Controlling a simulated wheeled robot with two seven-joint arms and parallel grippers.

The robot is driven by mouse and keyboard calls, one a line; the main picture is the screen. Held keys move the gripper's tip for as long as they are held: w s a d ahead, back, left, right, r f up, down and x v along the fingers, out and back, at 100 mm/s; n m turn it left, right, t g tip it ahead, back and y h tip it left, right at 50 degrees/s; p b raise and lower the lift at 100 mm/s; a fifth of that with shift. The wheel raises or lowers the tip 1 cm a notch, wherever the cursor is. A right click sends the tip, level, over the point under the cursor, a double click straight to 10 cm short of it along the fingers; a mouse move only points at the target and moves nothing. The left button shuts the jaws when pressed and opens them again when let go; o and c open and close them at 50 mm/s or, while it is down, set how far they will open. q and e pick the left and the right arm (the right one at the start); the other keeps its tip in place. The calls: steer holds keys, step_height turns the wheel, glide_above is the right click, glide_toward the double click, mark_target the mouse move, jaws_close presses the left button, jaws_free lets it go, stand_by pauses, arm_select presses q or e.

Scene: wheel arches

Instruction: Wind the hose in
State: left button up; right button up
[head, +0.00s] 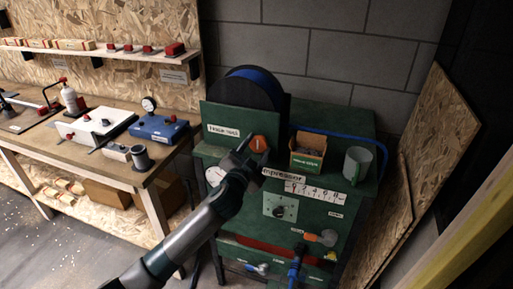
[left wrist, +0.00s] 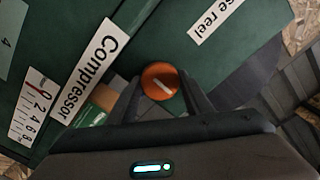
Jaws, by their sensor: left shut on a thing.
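The hose reel (head: 250,88) is a black drum with blue hose wound on it, standing behind a green panel labelled "Hose reel". A length of blue hose (head: 345,135) runs along the back right of the green compressor cabinet (head: 330,222). An orange round knob (head: 259,143) with a white mark sits on the front of the reel panel. My left gripper (head: 252,157) is shut on this knob; the left wrist view shows the knob (left wrist: 160,82) between the two fingers (left wrist: 162,100). My right gripper is not in view.
A small open box (head: 308,155) and a grey-green mug (head: 356,163) stand on the cabinet to the right of my gripper. A workbench (head: 110,160) with several tools stands at left. Boards (head: 425,150) lean at right.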

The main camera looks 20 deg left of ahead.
arm_select(q)
steer(key=o, duration=1.1)
steer(key=shift+c, duration=0.2)
steer(key=shift+s, duration=0.15)
steer(key=shift+s+b, duration=0.3)
steer(key=shift+s, duration=0.3)
steer(key=s+b, duration=0.4)
steer(key=s, duration=1.2)
steer(key=shift+a, duration=0.3)
